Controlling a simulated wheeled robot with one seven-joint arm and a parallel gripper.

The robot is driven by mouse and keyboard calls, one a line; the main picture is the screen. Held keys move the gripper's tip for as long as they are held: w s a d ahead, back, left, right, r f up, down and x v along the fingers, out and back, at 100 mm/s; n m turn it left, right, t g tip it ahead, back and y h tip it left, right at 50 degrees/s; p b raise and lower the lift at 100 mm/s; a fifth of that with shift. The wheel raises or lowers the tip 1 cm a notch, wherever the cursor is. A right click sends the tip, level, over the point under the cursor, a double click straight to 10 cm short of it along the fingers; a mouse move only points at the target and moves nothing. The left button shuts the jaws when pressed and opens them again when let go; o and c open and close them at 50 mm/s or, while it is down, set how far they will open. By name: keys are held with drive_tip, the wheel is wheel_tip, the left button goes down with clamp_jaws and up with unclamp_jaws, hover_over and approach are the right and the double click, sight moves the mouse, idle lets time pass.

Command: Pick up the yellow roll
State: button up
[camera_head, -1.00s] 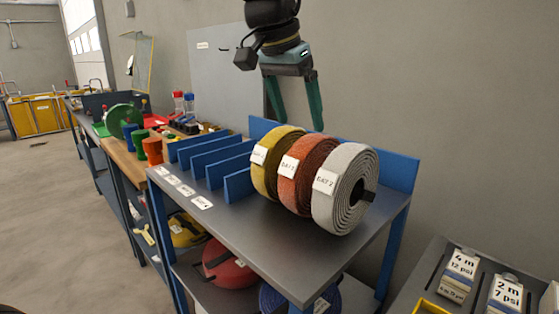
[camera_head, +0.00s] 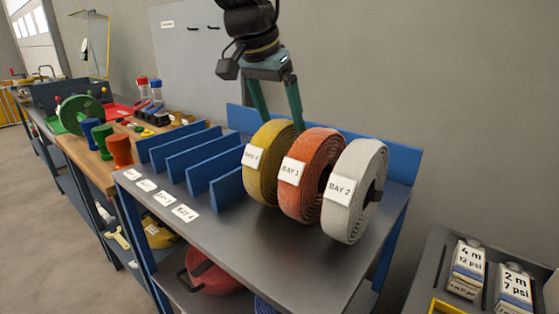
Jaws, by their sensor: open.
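The yellow roll (camera_head: 266,188) stands upright on the grey shelf top, leftmost of three coiled rolls, with a white label on its front. The orange roll (camera_head: 304,206) is right beside it, labelled BAY 1. The grey-white roll (camera_head: 347,215), labelled BAY 2, stands at the right. My gripper (camera_head: 278,124) is open and points down, with its teal fingers just above and behind the top of the yellow roll. The fingertips are partly hidden near the roll's upper rim, so contact cannot be told.
Several blue dividers (camera_head: 204,158) form slots left of the rolls. A blue back panel (camera_head: 402,165) borders the shelf top (camera_head: 262,254). A workbench with coloured items, including a green wheel (camera_head: 80,115), is at left. Labelled boxes (camera_head: 467,265) stand at lower right.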

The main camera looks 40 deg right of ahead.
sight(284, 135)
drive_tip(key=shift+p+x, duration=0.85)
drive_tip(key=shift+x, duration=1.8)
drive_tip(key=shift+w+a, duration=0.1)
drive_tip(key=shift+c, duration=0.3)
clamp_jaws()
